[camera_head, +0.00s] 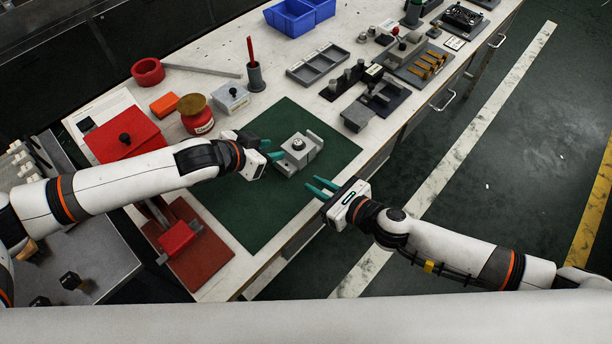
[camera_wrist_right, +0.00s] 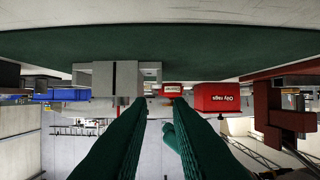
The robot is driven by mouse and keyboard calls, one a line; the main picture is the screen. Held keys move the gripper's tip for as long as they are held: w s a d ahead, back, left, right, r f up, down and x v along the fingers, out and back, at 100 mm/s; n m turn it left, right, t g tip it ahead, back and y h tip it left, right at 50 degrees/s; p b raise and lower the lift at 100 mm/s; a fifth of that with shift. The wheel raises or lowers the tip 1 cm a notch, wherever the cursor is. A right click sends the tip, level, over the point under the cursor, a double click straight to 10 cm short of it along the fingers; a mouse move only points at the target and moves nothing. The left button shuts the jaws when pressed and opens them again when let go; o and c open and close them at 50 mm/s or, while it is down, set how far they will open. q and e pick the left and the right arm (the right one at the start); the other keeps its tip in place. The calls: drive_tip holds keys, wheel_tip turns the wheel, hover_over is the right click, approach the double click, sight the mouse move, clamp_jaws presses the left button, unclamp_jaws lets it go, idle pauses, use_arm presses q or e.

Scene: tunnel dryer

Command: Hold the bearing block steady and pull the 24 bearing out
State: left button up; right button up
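The grey bearing block (camera_head: 313,146) stands on the green mat (camera_head: 250,220), with a small dark round part, seemingly the bearing (camera_head: 298,144), on its top. My left gripper (camera_head: 270,150) is just left of the block, its two green fingers apart; I cannot tell whether they touch it. My right gripper (camera_head: 318,187) is open and empty near the mat's right edge, below and right of the block. In the right wrist view, which looks upside down, the block (camera_wrist_right: 112,78) is beyond the open green fingers (camera_wrist_right: 158,125), left of centre.
A red box (camera_head: 125,135), a red pot with a tan top (camera_head: 197,117) and a grey box (camera_head: 230,97) stand left of the mat. A grey tray (camera_head: 317,64) and dark fixtures (camera_head: 372,95) are behind it. The front mat is clear.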

sight(286, 168)
drive_tip(key=x, duration=1.1)
drive_tip(key=shift+w+f, duration=0.15)
drive_tip(key=shift+c, duration=0.4)
clamp_jaws()
